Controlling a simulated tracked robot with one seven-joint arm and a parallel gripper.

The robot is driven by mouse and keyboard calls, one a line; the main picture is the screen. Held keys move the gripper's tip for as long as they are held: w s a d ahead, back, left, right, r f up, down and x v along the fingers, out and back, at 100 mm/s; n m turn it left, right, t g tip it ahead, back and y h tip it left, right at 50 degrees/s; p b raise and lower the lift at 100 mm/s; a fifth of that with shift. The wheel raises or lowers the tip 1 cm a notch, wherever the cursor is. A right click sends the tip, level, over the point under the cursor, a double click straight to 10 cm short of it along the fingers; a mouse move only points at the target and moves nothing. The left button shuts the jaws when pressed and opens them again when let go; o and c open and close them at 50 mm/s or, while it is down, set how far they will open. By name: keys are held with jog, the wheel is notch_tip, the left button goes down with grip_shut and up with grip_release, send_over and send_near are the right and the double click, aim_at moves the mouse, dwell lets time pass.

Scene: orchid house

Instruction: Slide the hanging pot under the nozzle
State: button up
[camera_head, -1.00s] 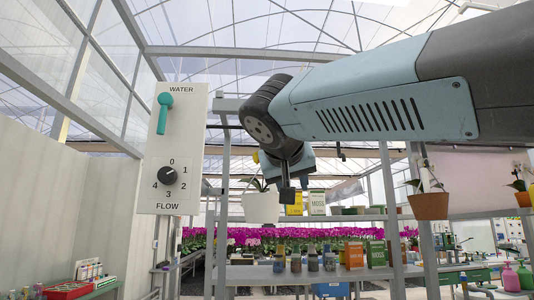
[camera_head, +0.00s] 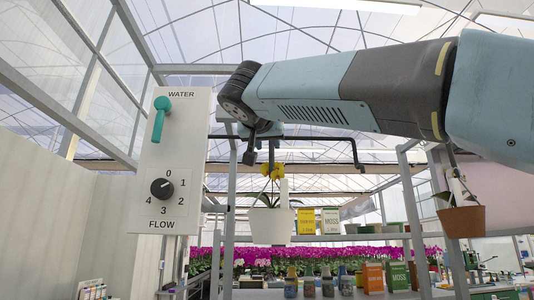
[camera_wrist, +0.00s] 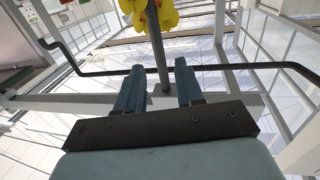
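The white hanging pot (camera_head: 271,226), with green leaves and yellow flowers (camera_head: 272,171), hangs below a dark rail (camera_head: 300,137) in the head view. My gripper (camera_head: 249,157) is above the pot, close to the rail and just left of the flowers. In the wrist view the gripper's two blue fingers (camera_wrist: 160,68) are apart. A grey upright (camera_wrist: 157,45) shows between them, with gaps on both sides; I cannot tell if it is the pot's hanger. The flowers and the dark rail (camera_wrist: 100,73) lie beyond the fingertips. I cannot make out the nozzle clearly.
A white panel (camera_head: 150,222) at left carries a green WATER lever (camera_head: 160,117) and a FLOW knob (camera_head: 162,188) pointing near 0. A terracotta pot (camera_head: 462,221) hangs at right under my arm. Shelves behind hold yellow (camera_head: 306,221) and white boxes and several bottles.

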aim_at(271, 151)
jog(key=x, duration=0.7)
jog(key=shift+w+d, duration=0.15)
jog(key=shift+w, duration=0.1)
jog(key=shift+c, duration=0.3)
grip_shut()
